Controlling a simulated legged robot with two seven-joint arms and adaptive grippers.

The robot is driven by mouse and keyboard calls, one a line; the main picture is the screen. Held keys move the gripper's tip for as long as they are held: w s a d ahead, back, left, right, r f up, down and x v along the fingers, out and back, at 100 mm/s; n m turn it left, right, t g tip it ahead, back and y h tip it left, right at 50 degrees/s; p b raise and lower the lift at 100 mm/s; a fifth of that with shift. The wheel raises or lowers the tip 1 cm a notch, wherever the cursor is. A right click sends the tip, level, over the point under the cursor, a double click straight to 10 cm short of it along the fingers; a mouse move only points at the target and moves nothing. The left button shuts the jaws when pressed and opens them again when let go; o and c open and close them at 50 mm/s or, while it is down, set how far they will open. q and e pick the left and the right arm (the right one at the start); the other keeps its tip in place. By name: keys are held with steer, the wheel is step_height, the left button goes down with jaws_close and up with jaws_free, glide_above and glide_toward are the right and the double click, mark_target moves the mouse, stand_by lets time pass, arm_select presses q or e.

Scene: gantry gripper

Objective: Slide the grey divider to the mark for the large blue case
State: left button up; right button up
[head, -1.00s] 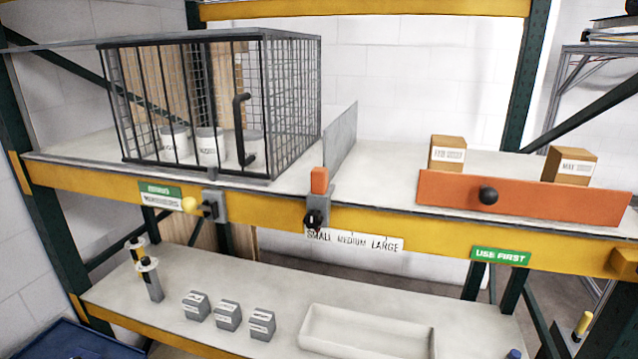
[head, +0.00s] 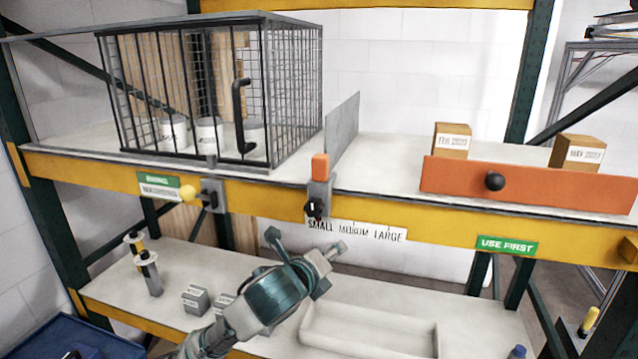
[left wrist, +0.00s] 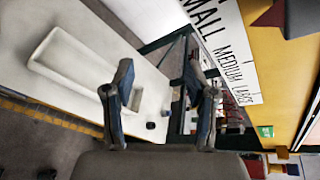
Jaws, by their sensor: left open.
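The grey divider (head: 343,132) is an upright plate on the upper shelf, right of the wire cage. At its front end are an orange block (head: 320,167) and a grey bracket with a black knob (head: 313,208). The bracket is above the SMALL end of the white label strip (head: 356,231), which reads SMALL, MEDIUM, LARGE. The strip also shows in the left wrist view (left wrist: 225,50). My left gripper (head: 331,268) is open and empty, below the strip and apart from the divider. Its two spread fingers show in the left wrist view (left wrist: 157,85). My right gripper is out of view. I see no large blue case.
The wire cage (head: 275,100) with white tubs stands left of the divider. An orange barrier (head: 525,186) with a black knob and two cartons stands right. The shelf between divider and barrier is clear. A white tray (head: 405,328) and small grey boxes are on the lower shelf.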

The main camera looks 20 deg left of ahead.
arm_select(q)
steer(key=s+a+r+m+t, duration=0.1)
steer(key=s+r+m, duration=0.15)
steer(key=r, duration=0.35)
steer(key=s+r+m+t, duration=0.1)
steer(key=s+r+m, duration=0.1)
steer(key=s+r, duration=0.3)
steer(key=m+t+y, duration=0.2)
steer(key=m, duration=0.2)
glide_toward(318, 160)
steer(key=w, duration=0.3)
steer(key=w+p, duration=0.1)
steer(key=w, duration=0.3)
steer(key=w+p, duration=0.1)
steer(key=w, duration=0.2)
steer(key=shift+w+d+f, duration=0.1)
steer(key=shift+w+d, duration=0.2)
steer(key=shift+d, duration=0.05)
jaws_close()
